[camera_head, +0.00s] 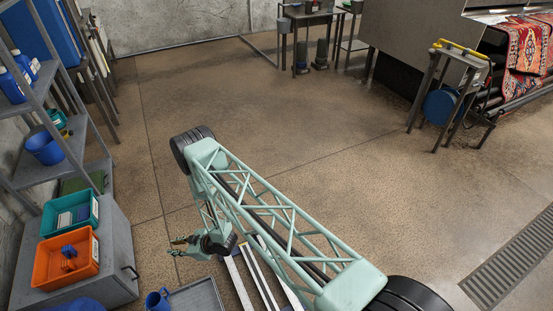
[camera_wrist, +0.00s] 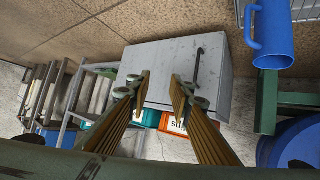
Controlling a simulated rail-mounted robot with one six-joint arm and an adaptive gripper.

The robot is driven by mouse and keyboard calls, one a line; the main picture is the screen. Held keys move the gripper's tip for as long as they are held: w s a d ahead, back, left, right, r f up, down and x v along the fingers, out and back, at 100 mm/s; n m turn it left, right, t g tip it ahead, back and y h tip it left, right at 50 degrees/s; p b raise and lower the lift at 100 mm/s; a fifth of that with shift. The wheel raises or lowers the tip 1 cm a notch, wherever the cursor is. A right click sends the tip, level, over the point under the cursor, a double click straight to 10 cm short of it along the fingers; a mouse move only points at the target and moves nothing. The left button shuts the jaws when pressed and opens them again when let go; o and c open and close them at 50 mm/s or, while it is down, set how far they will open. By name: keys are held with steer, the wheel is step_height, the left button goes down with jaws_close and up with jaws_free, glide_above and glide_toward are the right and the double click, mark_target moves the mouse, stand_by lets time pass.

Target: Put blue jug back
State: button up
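A blue jug (camera_head: 157,300) stands at the bottom edge of the head view, beside a grey tray (camera_head: 198,297). In the wrist view the blue jug (camera_wrist: 272,35) is at the top right, with its handle toward the left. My gripper (camera_head: 183,245) is above and beyond the jug in the head view, clear of it. In the wrist view my gripper (camera_wrist: 158,88) has its two fingers spread with nothing between them, and the grey cabinet shows beyond them. The jug's lower part is cut off in the head view.
A grey cabinet (camera_head: 118,258) on the left carries an orange bin (camera_head: 50,262) and a teal bin (camera_head: 52,226). Behind it a grey shelf rack (camera_head: 22,108) holds blue bottles and a blue bucket (camera_head: 44,148). The floor in the middle is open.

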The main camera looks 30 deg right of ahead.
steer(key=w+d+r+m+h, duration=0.1)
steer(key=w+d+r, duration=0.3)
steer(key=r, duration=0.7)
steer(key=w+d+r+h, duration=0.25)
steer(key=w+r, duration=0.35)
steer(key=r, duration=0.4)
steer(key=w+d+r+m+h, duration=0.1)
steer(key=w+d+r, duration=0.3)
steer(key=r, duration=0.7)
steer(key=s+d+r+m+h, duration=0.15)
steer(key=d+r, duration=0.25)
steer(key=r, duration=0.6)
steer(key=s+d+r, duration=0.3)
steer(key=r, duration=0.7)
steer(key=s+d+r+m+h, duration=0.1)
steer(key=s+d+r, duration=0.25)
steer(key=r, duration=0.65)
steer(key=s+d+r+m+g+h, duration=0.15)
steer(key=s+d+r, duration=0.25)
steer(key=s+r, duration=0.85)
steer(key=s+d+r+m+g+h, duration=0.15)
steer(key=s+d+r, duration=0.25)
steer(key=s+r, duration=0.85)
steer(key=s+m+g+y, duration=0.1)
steer(key=s+m, duration=0.2)
steer(key=s, duration=3.2)
steer(key=shift+s+d+r, duration=0.25)
steer(key=shift+s, duration=0.05)
